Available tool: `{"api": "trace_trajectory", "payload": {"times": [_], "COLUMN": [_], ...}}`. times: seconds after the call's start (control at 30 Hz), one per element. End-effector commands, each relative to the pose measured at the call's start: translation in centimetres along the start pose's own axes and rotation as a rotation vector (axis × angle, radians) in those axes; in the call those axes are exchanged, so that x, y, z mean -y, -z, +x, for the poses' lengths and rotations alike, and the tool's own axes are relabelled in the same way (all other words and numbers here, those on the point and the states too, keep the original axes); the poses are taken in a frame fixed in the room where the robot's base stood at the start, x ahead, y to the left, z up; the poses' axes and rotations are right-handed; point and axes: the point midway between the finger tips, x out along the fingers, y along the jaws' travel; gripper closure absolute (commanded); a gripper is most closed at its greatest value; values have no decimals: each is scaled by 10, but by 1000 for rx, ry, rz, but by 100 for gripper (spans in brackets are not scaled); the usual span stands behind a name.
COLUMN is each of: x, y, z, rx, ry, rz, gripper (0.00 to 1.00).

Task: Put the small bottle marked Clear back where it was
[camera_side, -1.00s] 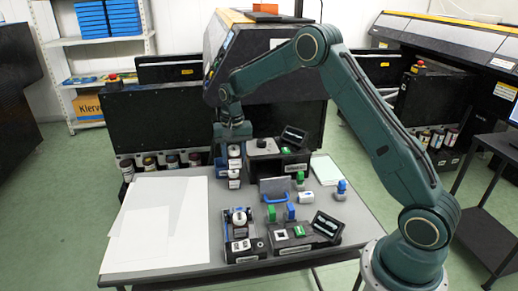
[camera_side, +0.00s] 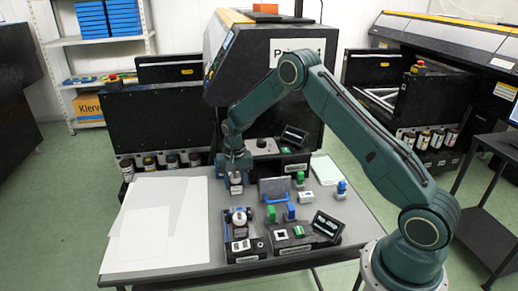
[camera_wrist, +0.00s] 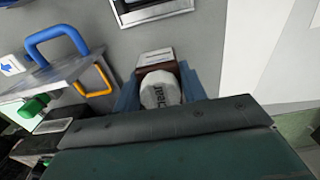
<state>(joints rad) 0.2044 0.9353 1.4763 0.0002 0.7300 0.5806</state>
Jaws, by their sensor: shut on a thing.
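The small bottle shows in the wrist view as a white round cap (camera_wrist: 160,90) with the dark word "Clear" on it. My gripper (camera_wrist: 160,88) is shut on it, one blue finger on each side of the cap. The white and dark bottle (camera_side: 236,184) shows just below the fingers. My gripper hides part of it. I cannot tell whether its base touches the table.
A grey block with a blue handle (camera_side: 273,190) stands to the right, and its handle (camera_wrist: 57,38) also shows in the wrist view. A dark rack (camera_side: 243,250) with another white-capped bottle stands in front. White sheets (camera_side: 155,225) cover the left of the table.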

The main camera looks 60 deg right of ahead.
Motion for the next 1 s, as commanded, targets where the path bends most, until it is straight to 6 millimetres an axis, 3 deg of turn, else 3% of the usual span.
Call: {"api": "trace_trajectory", "payload": {"times": [0.23, 0.73, 0.77, 0.8, 0.87, 1.0], "x": [0, 0, 0, 0, 0, 0], "y": [0, 0, 0, 0, 0, 0], "z": [28, 34, 34, 34, 34, 34], "rx": [0, 0, 0, 0, 0, 0], "ry": [0, 0, 0, 0, 0, 0], "rz": [0, 0, 0, 0, 0, 0], "gripper": [89, 89, 55, 47, 37, 37]}}
